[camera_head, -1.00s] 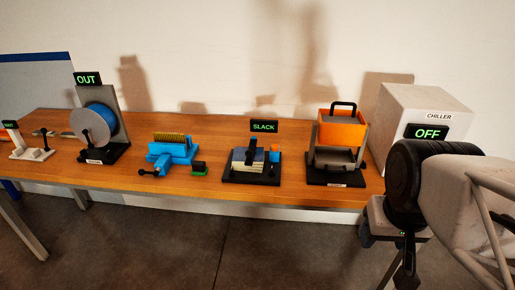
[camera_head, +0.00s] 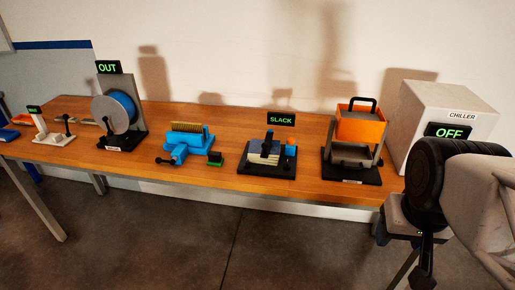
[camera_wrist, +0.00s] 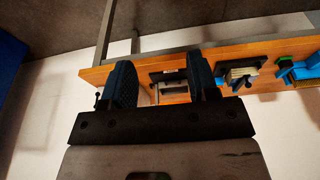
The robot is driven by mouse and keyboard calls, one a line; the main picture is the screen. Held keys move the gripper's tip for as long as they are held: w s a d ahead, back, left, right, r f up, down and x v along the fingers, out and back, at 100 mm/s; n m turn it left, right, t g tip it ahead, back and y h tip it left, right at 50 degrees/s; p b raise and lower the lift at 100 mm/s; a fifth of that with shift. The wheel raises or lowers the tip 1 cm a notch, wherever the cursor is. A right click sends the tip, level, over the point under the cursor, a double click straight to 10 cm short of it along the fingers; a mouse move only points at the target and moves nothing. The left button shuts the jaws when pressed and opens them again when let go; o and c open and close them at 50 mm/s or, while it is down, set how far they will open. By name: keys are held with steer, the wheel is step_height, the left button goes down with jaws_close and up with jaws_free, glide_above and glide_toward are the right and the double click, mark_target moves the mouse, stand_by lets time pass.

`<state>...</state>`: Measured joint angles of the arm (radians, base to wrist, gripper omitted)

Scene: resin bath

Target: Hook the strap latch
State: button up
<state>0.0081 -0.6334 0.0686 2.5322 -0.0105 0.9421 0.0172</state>
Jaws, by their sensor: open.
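The strap latch device appears to be the unit on a black base (camera_head: 250,168) under a sign reading SLACK (camera_head: 281,119). It has a pale striped block, an upright black lever and a small blue block with an orange top. In the wrist view, which is upside down, the same unit seems to be the black-based one (camera_wrist: 233,72) right of my fingers. My gripper (camera_wrist: 161,66) is open, with nothing seen between its fingers. It is well short of the bench. In the head view, my arm is at the right, apart from the device; strap details are too small to tell.
The wooden bench (camera_head: 225,122) also carries an orange bin on a stand (camera_head: 360,127), a chiller box (camera_head: 435,108) reading OFF, a blue vise-like fixture (camera_head: 185,143) and a blue reel (camera_head: 121,107) marked OUT. The floor in front is clear.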

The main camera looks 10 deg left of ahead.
steer(key=shift+w, duration=0.1)
steer(key=c, duration=0.4)
steer(key=w+a+f+n+t+h, duration=0.15)
steer(key=w+n+h, duration=0.35)
steer(key=w+n, duration=0.75)
steer(key=w+a+f+n+t, duration=0.2)
steer(key=w+a+n, duration=0.1)
steer(key=w+a, duration=0.3)
steer(key=w+a+f+n+t, duration=0.2)
steer(key=w+a+n, duration=0.1)
steer(key=w, duration=0.6)
steer(key=n+t+y, duration=0.5)
steer(key=n+t, duration=0.1)
steer(key=n, duration=1.2)
glide_toward(247, 161)
steer(key=w, duration=0.1)
steer(key=shift+g, duration=0.25)
steer(key=shift+w, duration=0.1)
steer(key=shift+x, duration=3.8)
